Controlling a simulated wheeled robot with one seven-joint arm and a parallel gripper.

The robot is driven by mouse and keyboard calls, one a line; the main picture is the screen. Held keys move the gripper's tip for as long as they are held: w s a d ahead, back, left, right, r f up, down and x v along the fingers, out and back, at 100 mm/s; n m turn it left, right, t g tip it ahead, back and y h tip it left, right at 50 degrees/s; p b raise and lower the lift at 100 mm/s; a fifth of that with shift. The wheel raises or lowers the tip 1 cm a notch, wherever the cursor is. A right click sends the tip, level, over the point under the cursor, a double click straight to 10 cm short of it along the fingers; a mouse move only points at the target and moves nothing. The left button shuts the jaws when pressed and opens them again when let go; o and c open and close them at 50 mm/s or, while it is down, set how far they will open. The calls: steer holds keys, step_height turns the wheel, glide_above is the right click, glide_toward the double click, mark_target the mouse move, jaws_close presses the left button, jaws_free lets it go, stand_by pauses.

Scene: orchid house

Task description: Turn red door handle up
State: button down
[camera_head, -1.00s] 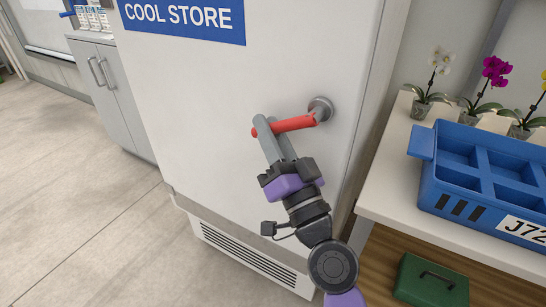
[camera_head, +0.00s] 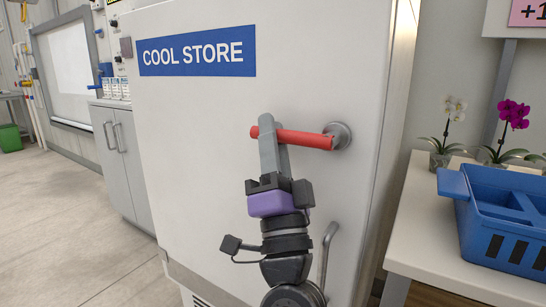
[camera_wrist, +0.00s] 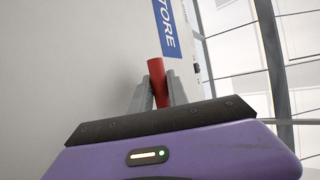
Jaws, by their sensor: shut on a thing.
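The red door handle (camera_head: 304,139) is on the white cool store door (camera_head: 210,110), pivoting from a round metal mount (camera_head: 338,135) at its right end. It points left, close to level, with its free end slightly higher. My gripper (camera_head: 268,132) comes from below and is shut on the handle near its free left end. In the wrist view the red handle (camera_wrist: 157,82) stands between the two grey fingers. The fingers hide part of the handle there.
A grey vertical pull bar (camera_head: 326,255) is on the door below the handle. To the right, a white bench (camera_head: 430,240) carries a blue crate (camera_head: 502,240) and potted orchids (camera_head: 512,115). A grey cabinet (camera_head: 117,165) stands at the left, with clear floor before it.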

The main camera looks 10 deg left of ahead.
steer(key=shift+d+r+m+t+h, duration=0.1)
steer(key=shift+r+m+t+h, duration=0.1)
steer(key=shift+m+t+h, duration=0.15)
steer(key=c, duration=1.6)
jaws_free()
steer(key=shift+o, duration=0.2)
steer(key=v, duration=0.7)
steer(key=shift+s+f+b, duration=0.3)
steer(key=shift+b, duration=0.1)
